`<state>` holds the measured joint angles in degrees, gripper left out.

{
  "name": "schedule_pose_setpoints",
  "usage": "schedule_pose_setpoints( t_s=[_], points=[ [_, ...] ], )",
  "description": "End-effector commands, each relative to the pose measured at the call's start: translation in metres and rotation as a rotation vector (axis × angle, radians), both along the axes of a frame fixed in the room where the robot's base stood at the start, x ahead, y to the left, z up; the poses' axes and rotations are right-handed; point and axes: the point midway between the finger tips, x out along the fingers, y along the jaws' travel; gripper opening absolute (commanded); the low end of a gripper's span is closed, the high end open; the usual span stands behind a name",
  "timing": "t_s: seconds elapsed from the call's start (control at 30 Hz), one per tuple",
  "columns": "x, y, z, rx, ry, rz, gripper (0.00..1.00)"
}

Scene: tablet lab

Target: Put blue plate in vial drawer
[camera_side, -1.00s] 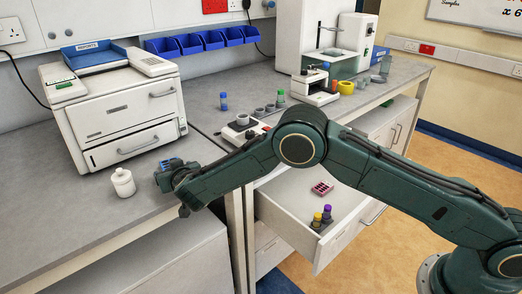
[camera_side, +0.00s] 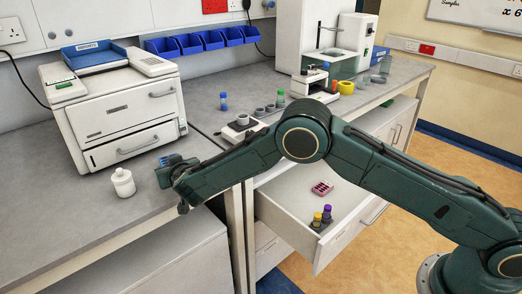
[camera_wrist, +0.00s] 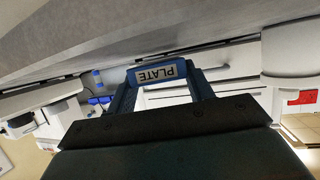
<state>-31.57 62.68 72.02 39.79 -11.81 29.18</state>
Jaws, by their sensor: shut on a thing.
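The blue plate (camera_wrist: 180,71) shows in the wrist view with a white label reading PLATE, upside down in the picture. My gripper (camera_wrist: 163,84) is shut on it, one dark finger at each side. In the side view my gripper (camera_side: 168,171) is over the left bench near its front edge, just right of a white bottle; the plate is small and hard to make out there. The vial drawer (camera_side: 285,213) is pulled open under the right bench. It holds a vial holder (camera_side: 319,225) with yellow- and purple-topped vials, and a pink rack (camera_side: 322,188) farther back.
The white bottle (camera_side: 123,183) stands close to my gripper. A white two-drawer machine (camera_side: 115,110) is behind it. The right bench carries a blue vial (camera_side: 223,101), small grey cups and a microscope-like device (camera_side: 312,84). The drawer's middle floor looks free.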

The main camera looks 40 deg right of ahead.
Motion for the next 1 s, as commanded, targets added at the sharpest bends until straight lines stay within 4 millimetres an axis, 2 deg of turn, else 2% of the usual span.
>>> schedule_pose_setpoints(
  t_s=[0.27,0.7,0.9,1.0],
  points=[
    [0.000,0.000,0.045,0.002,-0.006,0.000,0.27],
    [0.000,0.000,0.138,0.002,-0.004,-0.001,0.27],
    [0.000,0.000,0.169,0.001,-0.003,-0.001,0.27],
    [0.000,0.000,0.178,0.001,-0.002,0.000,0.27]
  ],
)
